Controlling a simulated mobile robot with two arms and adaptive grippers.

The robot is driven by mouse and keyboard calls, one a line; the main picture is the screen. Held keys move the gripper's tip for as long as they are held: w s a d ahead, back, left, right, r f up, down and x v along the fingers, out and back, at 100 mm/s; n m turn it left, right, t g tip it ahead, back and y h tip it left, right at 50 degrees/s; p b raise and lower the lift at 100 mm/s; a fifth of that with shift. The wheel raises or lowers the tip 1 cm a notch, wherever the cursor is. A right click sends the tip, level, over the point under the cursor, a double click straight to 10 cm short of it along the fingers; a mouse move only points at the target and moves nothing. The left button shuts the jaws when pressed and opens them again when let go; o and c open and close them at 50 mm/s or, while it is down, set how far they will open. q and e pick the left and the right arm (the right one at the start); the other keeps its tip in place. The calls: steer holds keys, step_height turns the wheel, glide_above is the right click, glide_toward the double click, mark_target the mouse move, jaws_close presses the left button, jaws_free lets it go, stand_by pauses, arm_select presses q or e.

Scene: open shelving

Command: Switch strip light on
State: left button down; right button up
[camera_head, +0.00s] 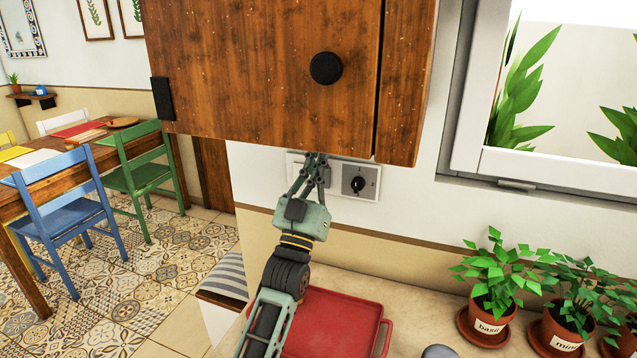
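A white wall plate (365,192) with a round black knob or socket (357,184) sits on the wall just below the wooden cabinet. A second pale plate section (295,165) to its left is partly hidden by my gripper. My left gripper (317,160) is in front of the plates, just left of the black knob, with its fingers pointing up and the tips close together and empty. Whether the tips touch the plate is not clear. The strip light is not visible. My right gripper is not in view.
The wooden cabinet (250,60) with a black knob (325,68) hangs directly above the gripper. A red tray (335,325) lies on the counter (415,300) below. Potted herbs (492,320) stand at right under the window (560,170). Table and chairs are far left.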

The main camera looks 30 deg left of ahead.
arm_select(q)
step_height(320, 180, up, 2)
steer(key=shift+a+r, duration=0.1)
steer(key=shift+r, duration=0.05)
stand_by(0.3)
steer(key=s+d+f+g+b, duration=0.1)
steer(key=s+d+f, duration=0.2)
steer(key=s+f, duration=0.9)
step_height(320, 180, down, 3)
steer(key=shift+s, duration=0.25)
steer(key=w+f+p+x, duration=0.1)
steer(key=f+p+x, duration=0.1)
steer(key=x, duration=1.1)
steer(key=shift+w+p, duration=0.3)
steer(key=shift+p, duration=0.55)
